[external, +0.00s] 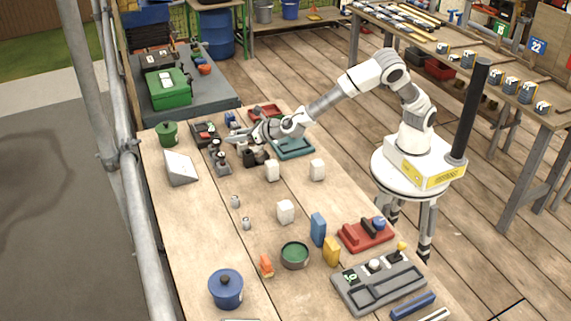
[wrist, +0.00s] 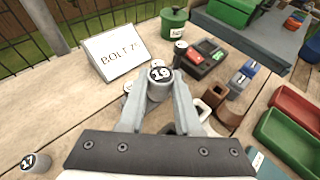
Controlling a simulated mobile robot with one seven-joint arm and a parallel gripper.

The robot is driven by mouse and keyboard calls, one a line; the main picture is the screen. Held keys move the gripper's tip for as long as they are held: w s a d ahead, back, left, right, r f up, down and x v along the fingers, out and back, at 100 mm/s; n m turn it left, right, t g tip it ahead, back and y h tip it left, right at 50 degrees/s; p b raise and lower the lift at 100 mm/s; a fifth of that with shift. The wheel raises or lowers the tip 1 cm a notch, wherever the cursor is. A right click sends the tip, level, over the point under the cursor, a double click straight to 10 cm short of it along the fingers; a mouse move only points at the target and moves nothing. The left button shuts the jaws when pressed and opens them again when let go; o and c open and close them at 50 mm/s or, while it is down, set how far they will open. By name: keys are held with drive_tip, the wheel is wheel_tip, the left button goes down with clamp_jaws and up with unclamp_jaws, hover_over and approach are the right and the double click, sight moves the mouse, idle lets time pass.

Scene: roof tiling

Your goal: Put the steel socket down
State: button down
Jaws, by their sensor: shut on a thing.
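The steel socket (wrist: 160,84), a grey cylinder with a dark top marked 19, is between my fingertips in the wrist view. My gripper (wrist: 158,98) is shut on it. In the external view my gripper (external: 232,139) reaches over the far part of the wooden bench; the held socket is too small to make out surely there. A white sign (wrist: 117,52) reading BOLT and a number I cannot read surely stands beyond the socket to the left. Grey pieces show beside and below the fingers, partly hidden. I cannot tell whether the socket touches anything beneath.
Another socket marked 17 (wrist: 33,161) stands at the lower left. A dark tray (wrist: 212,67), a lidded green pot (wrist: 173,24) and brown blocks (wrist: 214,95) lie beyond and to the right. Red (wrist: 296,108) and green (wrist: 283,140) trays are at right. Bench left of the sign is clear.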

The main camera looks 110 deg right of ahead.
hover_over(227, 187)
wheel_tip(227, 187, down, 7)
drive_tip(key=shift+s+r, duration=0.1)
drive_tip(key=shift+r, duration=0.1)
drive_tip(key=shift+a+f, duration=0.1)
drive_tip(key=shift+f, duration=0.05)
drive_tip(key=shift+f+b, duration=0.85)
drive_tip(key=shift+f, duration=1.05)
drive_tip(key=shift+f, duration=0.2)
drive_tip(key=c, duration=0.6)
unclamp_jaws()
